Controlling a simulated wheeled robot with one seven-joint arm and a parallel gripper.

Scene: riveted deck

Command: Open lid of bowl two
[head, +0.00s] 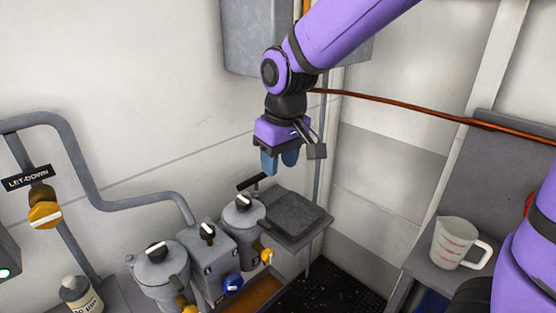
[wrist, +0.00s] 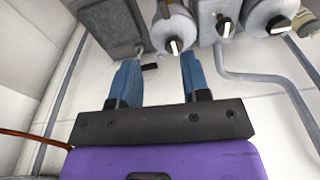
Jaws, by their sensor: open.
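Two grey lidded bowls stand at the lower left of the head view: a left one (head: 160,272) and a right one (head: 243,219). Each has a black-and-white knob on its lid. I cannot read which is bowl two. A black bar handle (head: 250,183) sticks up behind the right bowl. My gripper (head: 280,163) is open and empty, pointing down above and slightly right of this handle, apart from it. In the wrist view, the open blue fingers of my gripper (wrist: 160,70) have the black handle (wrist: 149,66) showing between them, with a knobbed lid (wrist: 175,28) beyond.
A grey box with knobs (head: 208,250) stands between the bowls. A dark square pad (head: 291,213) lies right of the right bowl. A pipe (head: 130,204) runs along the wall at left. A measuring jug (head: 458,243) stands on the right bench. A bottle (head: 78,294) is at lower left.

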